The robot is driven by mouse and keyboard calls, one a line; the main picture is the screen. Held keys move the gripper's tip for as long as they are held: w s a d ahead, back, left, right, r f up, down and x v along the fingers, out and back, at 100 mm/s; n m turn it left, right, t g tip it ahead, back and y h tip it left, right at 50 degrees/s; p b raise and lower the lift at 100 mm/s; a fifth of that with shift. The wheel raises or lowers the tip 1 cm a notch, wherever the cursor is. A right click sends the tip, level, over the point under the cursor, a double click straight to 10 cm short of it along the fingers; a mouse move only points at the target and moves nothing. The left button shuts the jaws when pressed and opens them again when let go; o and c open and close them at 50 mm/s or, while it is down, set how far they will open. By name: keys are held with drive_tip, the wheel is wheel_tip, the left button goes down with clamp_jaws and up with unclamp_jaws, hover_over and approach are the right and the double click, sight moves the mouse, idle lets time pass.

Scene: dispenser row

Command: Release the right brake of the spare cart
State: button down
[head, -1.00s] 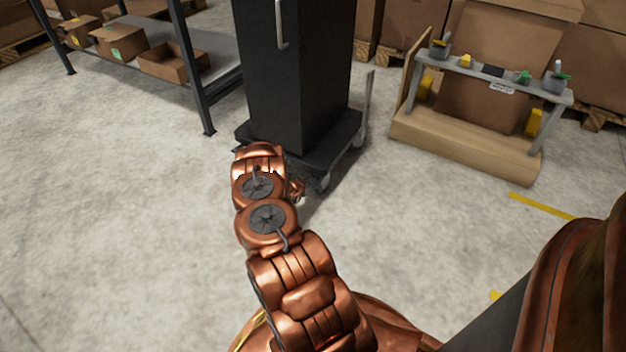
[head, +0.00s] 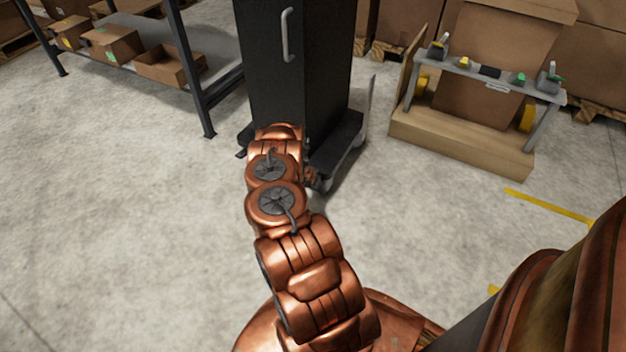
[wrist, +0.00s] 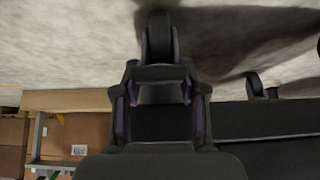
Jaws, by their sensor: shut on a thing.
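The cart (head: 343,140) is a low black wheeled base under a tall dark cabinet with a light handle, ahead of my arm in the head view. My arm reaches its near side and covers part of the base there. My gripper (wrist: 160,100) shows in the wrist view, with its two fingers on either side of a dark piece (wrist: 160,122). I take this piece for the brake, but its shape is unclear. A dark caster wheel (wrist: 159,38) stands just beyond the fingers. The head view hides the fingers behind my arm.
A grey shelf rack (head: 205,70) with open cartons stands at left. At right, a small grey bench (head: 470,75) with small levers and coloured parts stands on a wooden base. Stacked boxes line the back. The floor at left is clear.

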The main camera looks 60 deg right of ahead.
drive_tip(key=shift+d, duration=0.1)
drive_tip(key=c, duration=0.6)
unclamp_jaws()
drive_tip(key=shift+c, duration=0.2)
drive_tip(key=shift+r, duration=0.1)
drive_tip(key=v, duration=1.2)
idle(0.4)
